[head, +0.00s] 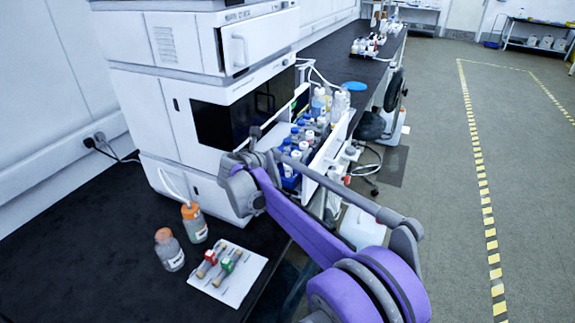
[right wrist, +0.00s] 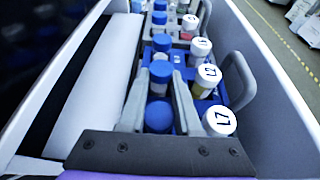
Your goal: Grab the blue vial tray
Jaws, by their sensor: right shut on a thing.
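The blue vial tray (right wrist: 181,73) sits inside an open white drawer and holds blue-capped and white-capped bottles in rows. In the right wrist view my right gripper (right wrist: 163,72) reaches down into it, a finger on each side of a blue-capped vial (right wrist: 160,74). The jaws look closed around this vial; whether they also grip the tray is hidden. In the head view the blue tray (head: 290,183) shows partly behind my purple right arm, and the fingertips are hidden there. My left gripper is not in view.
The white drawer wall (right wrist: 273,85) runs close along the right of the tray. A white instrument (head: 180,110) stands left of it. Two orange-capped bottles (head: 170,250) and a white tray (head: 240,290) with tubes are on the black bench. The floor at right is clear.

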